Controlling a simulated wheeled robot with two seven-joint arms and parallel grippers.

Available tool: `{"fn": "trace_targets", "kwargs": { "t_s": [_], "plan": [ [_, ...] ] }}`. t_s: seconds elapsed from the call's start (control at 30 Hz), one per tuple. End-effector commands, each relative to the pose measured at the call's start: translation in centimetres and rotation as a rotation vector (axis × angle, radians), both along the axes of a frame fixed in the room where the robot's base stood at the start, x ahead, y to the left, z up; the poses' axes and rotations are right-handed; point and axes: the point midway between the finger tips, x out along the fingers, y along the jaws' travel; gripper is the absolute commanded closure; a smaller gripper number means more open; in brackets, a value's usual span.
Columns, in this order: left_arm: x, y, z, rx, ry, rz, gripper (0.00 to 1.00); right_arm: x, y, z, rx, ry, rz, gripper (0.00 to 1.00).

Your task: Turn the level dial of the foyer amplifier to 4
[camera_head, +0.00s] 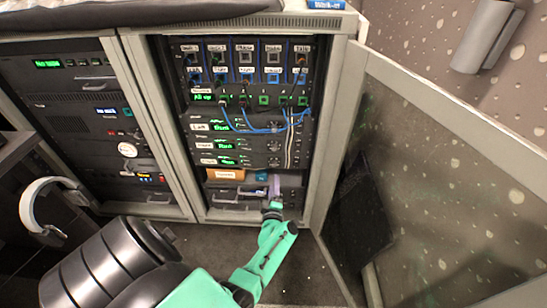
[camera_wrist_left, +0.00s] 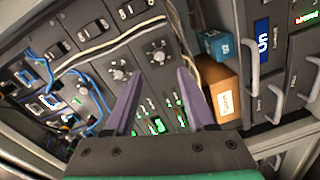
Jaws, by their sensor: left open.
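Three stacked amplifiers with green displays stand in the open right rack bay. The lowest (camera_head: 238,161) seems to be the foyer amplifier; its label is too small to read surely. Its round level dial (camera_head: 273,161) is at the right of its panel. In the left wrist view a dark dial (camera_wrist_left: 158,52) with white marks shows just beyond and between my fingertips; I cannot read its setting. My left gripper (camera_head: 275,184) is open and empty, in front of the rack below the amplifiers. Its purple fingers (camera_wrist_left: 158,76) are apart and not around the dial. My right gripper is out of view.
A cardboard box (camera_head: 226,174) and a small blue box (camera_head: 262,176) sit below the amplifiers. Blue patch cables (camera_head: 252,130) hang above, and pale cables (camera_head: 289,145) run down beside the dials. The open door (camera_head: 450,160) stands at the right.

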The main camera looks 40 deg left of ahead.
Motion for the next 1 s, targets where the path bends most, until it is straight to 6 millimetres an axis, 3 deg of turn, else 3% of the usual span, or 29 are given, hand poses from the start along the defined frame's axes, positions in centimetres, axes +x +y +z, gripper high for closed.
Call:
{"fn": "trace_targets", "kwargs": {
  "t_s": [0.1, 0.3, 0.87, 0.93, 1.0],
  "plan": [
    [-2.5, -2.0, 0.5, -0.001, 0.002, 0.0, 0.45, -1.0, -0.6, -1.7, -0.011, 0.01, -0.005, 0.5],
    [-4.3, -3.4, 0.4, 0.0, 0.0, -0.001, 0.45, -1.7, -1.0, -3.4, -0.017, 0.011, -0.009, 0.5],
    [-4.1, -3.7, 0.2, 0.009, 0.015, -0.025, 0.45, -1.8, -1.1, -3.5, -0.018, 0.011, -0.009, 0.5],
    [-3.5, -4.8, -0.4, 0.046, 0.079, -0.125, 0.45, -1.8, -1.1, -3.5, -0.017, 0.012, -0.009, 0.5],
    [-2.9, -7.4, -1.9, 0.118, 0.215, -0.319, 0.45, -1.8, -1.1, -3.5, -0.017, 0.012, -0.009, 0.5]
  ]
}}
